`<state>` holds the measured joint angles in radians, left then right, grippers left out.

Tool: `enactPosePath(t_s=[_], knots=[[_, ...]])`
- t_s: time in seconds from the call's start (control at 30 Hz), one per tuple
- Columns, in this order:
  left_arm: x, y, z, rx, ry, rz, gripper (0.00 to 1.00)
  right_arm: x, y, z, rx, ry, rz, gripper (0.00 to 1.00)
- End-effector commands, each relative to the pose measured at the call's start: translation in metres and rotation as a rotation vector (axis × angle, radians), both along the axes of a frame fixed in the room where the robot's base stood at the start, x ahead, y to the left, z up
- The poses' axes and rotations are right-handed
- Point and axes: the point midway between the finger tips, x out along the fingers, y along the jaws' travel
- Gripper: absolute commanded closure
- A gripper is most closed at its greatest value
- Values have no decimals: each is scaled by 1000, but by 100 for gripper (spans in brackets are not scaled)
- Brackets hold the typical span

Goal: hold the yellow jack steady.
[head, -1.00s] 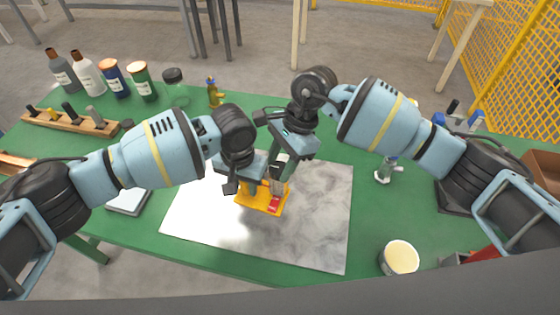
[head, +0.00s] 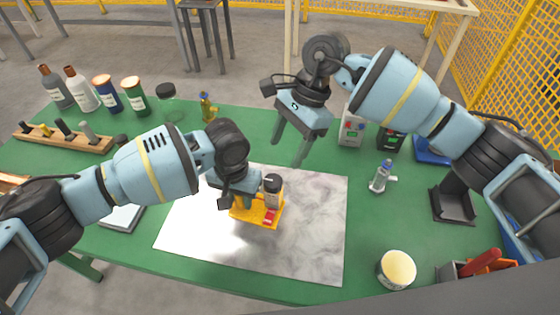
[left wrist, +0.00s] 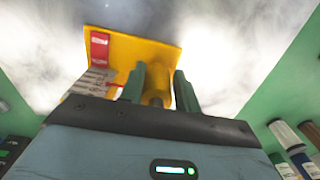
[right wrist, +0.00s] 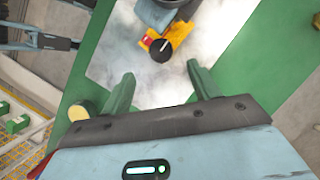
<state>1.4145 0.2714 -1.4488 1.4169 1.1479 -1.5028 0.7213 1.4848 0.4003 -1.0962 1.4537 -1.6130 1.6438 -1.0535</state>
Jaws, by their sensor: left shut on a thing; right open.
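The yellow jack (head: 243,215), with a red label on its base, stands on the grey marbled sheet (head: 310,235). In the left wrist view the jack (left wrist: 150,52) lies past my left fingers, which are shut on its upright yellow part. My left gripper (head: 232,200) comes in from the left, its fingertips partly hidden in the head view. The cap (right wrist: 160,50) also shows in the right wrist view. My right gripper (head: 289,150) is open and empty, raised behind and right of the jack.
Several bottles (head: 108,95) and a wooden rack (head: 62,140) stand at the left. A small grey bottle (head: 380,178), a cream-topped tub (head: 397,268) and a box with a red handle (head: 480,268) are at the right. The sheet right of the jack is clear.

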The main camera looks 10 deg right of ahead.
Motion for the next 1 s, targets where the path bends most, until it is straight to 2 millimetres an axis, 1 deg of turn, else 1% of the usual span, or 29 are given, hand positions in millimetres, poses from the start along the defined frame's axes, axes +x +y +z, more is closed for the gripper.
enactPosePath(t_s=[0.03,0.1,0.3,0.63,0.73,0.83,1.0], knots=[[0,2,-2,4,0,2,100,2,-3,7,0,-2,-2,39],[0,2,-2,4,0,2,100,3,-6,15,-1,-1,-2,39],[0,2,-2,4,0,3,100,5,-11,27,0,0,-1,39],[0,1,-2,4,0,3,100,5,-11,28,0,1,-2,39],[0,1,-2,4,0,3,100,4,-11,27,-2,2,-26,39],[0,2,-2,4,0,3,100,0,-12,26,-7,0,-92,39],[0,2,-2,4,0,3,100,-8,-13,25,-8,1,-248,39]])
